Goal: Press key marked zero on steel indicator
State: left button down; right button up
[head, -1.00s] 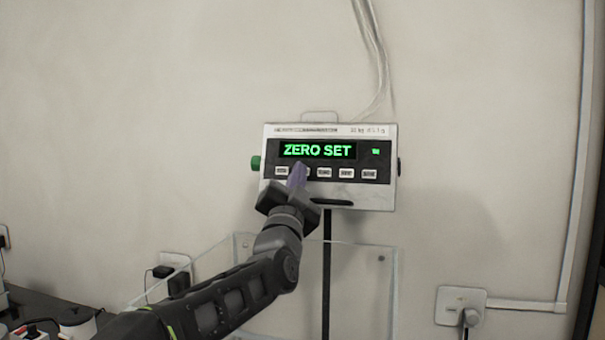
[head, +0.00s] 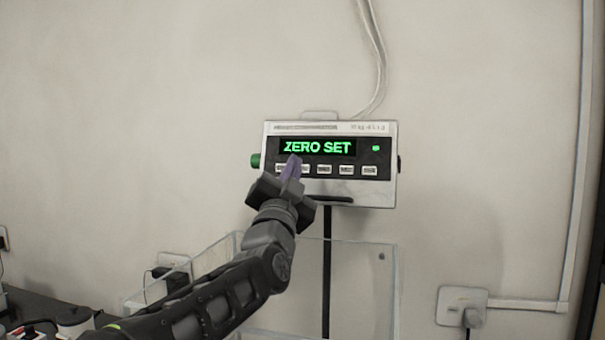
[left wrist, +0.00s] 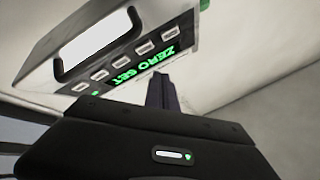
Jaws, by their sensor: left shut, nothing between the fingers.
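The steel indicator (head: 385,195) is mounted on a dark post in front of the wall. Its lit green display (head: 317,147) reads ZERO SET. A row of small white keys runs below the display; their labels are too small to read. My left gripper (head: 293,163) is shut and empty, its purplish fingertips in front of the left end of the key row, partly covering keys there. In the left wrist view the indicator (left wrist: 110,30) appears inverted, and the fingers (left wrist: 160,88) point to beside the display's end. Contact with a key cannot be told. My right gripper is not in view.
A clear-walled box (head: 365,255) stands below the indicator. A wall socket with a plug (head: 461,306) is at the lower right. A cable (head: 378,60) runs up the wall above. Dark items lie on a bench at the lower left.

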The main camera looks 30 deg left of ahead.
pick_arm(q)
jog(key=shift+s+d+r, duration=0.15)
jog(key=shift+s, duration=0.3)
jog(key=shift+s+d+r, duration=0.1)
jog(key=shift+s+d, duration=0.05)
jog(key=shift+s, duration=0.3)
